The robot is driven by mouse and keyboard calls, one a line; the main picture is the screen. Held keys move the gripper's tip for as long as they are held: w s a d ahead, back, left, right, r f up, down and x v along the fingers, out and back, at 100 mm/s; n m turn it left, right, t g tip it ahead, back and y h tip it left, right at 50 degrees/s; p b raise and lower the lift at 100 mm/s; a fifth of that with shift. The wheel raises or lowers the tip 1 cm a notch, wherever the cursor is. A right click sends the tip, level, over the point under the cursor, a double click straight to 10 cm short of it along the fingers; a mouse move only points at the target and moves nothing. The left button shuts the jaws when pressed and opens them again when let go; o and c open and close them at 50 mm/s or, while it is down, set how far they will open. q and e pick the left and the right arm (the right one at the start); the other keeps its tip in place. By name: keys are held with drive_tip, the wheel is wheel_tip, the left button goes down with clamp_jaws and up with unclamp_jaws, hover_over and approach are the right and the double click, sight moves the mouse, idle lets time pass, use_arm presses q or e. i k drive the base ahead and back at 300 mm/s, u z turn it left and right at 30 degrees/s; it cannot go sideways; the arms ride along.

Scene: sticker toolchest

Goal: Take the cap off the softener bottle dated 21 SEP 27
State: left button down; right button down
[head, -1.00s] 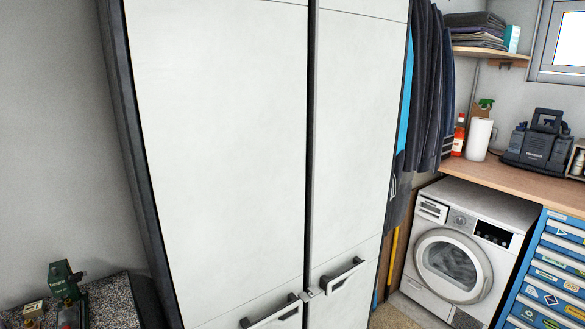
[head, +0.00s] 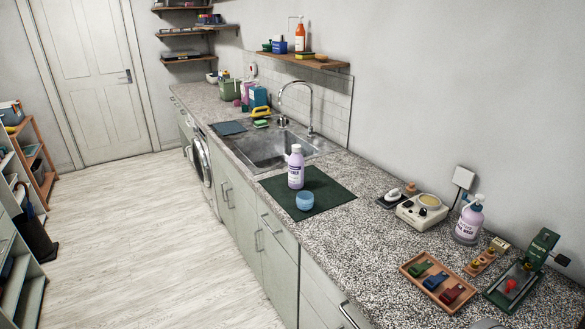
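A lavender bottle (head: 296,171) with a white cap (head: 296,148) stands upright on a dark green mat (head: 330,188) on the speckled counter, in front of the sink. Writing on both labels is too small to read, and I cannot make out any date. Neither of my grippers is in view.
A blue cup (head: 305,201) sits on the mat near the lavender bottle. A sink (head: 262,150) with a tall tap lies behind. To the right are a white device (head: 421,211), a wooden tray (head: 438,284) and a green press (head: 519,282). The floor at left is open.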

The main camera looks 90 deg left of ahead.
sight(296, 162)
drive_tip(key=u, duration=4.3)
drive_tip(key=i, duration=2.5)
drive_tip(key=z, duration=1.65)
